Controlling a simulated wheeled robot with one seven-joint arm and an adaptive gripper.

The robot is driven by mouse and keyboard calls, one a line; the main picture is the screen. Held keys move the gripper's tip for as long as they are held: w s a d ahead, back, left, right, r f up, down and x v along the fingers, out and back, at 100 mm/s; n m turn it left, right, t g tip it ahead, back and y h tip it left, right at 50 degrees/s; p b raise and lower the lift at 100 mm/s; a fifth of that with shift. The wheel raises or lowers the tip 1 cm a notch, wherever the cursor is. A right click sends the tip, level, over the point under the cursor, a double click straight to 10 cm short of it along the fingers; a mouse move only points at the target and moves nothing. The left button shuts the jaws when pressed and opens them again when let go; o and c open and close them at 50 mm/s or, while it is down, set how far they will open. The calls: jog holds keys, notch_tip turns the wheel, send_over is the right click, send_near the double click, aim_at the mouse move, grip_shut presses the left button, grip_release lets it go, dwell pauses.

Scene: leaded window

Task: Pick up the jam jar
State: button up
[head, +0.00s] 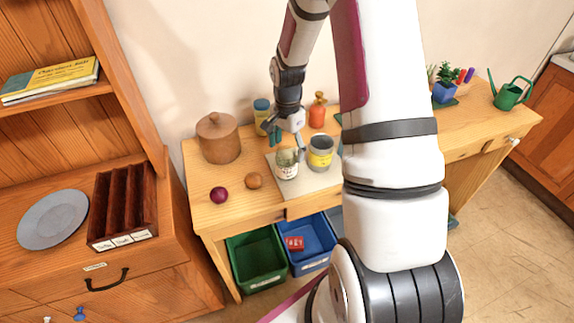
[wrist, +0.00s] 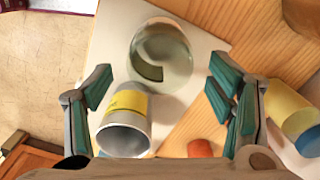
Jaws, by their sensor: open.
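A clear glass jar with a pale label, which I take for the jam jar (head: 287,170), stands on a pale board (head: 318,183) on the wooden table. In the wrist view the jar (wrist: 162,55) is seen from above, ahead of the fingertips and between their lines. My gripper (head: 288,148) is open and empty, pointing down just above the jar; its fingers partly cover the jar's top in the head view. In the wrist view the gripper (wrist: 163,90) has its teal-padded fingers wide apart. A grey tin with a yellow label (head: 320,154) stands close beside the jar; it also shows in the wrist view (wrist: 126,103).
A blue-lidded yellow jar (head: 261,112) and an orange bottle (head: 317,113) stand behind. A lidded brown pot (head: 219,139), a purple ball (head: 219,195) and a brown round thing (head: 254,180) are left. Green (head: 257,262) and blue (head: 312,241) bins sit below the tabletop.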

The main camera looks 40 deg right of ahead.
jog(key=f, duration=0.3)
jog(key=f+p, duration=0.1)
jog(key=shift+s+a+f, duration=0.1)
jog(key=shift+a+f, duration=0.2)
jog(key=shift+f, duration=0.7)
jog(key=shift+c, duration=0.2)
jog(key=c, duration=1.3)
